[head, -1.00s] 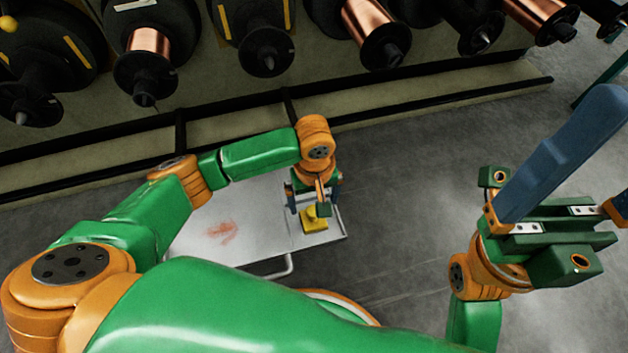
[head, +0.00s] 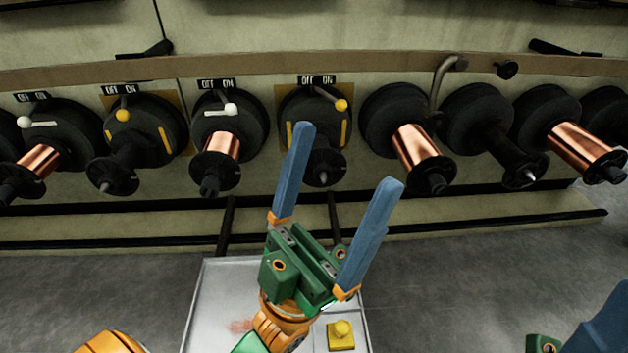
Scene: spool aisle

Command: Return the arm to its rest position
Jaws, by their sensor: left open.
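My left gripper (head: 343,165) is raised in the middle of the head view, its two blue fingers pointing up and spread apart with nothing between them. In the picture it overlaps the spool row, in front of the machine with the yellow-knobbed lever (head: 341,105). My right gripper (head: 600,335) shows only in part at the bottom right corner, a blue finger and a green block, cut off by the frame edge. A yellow piece with a round knob (head: 341,335) sits on the right part of the grey tray (head: 212,283), below the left gripper and apart from it.
A row of black spool holders runs along the wall, several with copper spools (head: 416,146). Levers under OFF/ON labels (head: 317,80) have white or yellow knobs. A reddish smear (head: 240,326) marks the tray. Grey floor (head: 470,280) is clear on the right.

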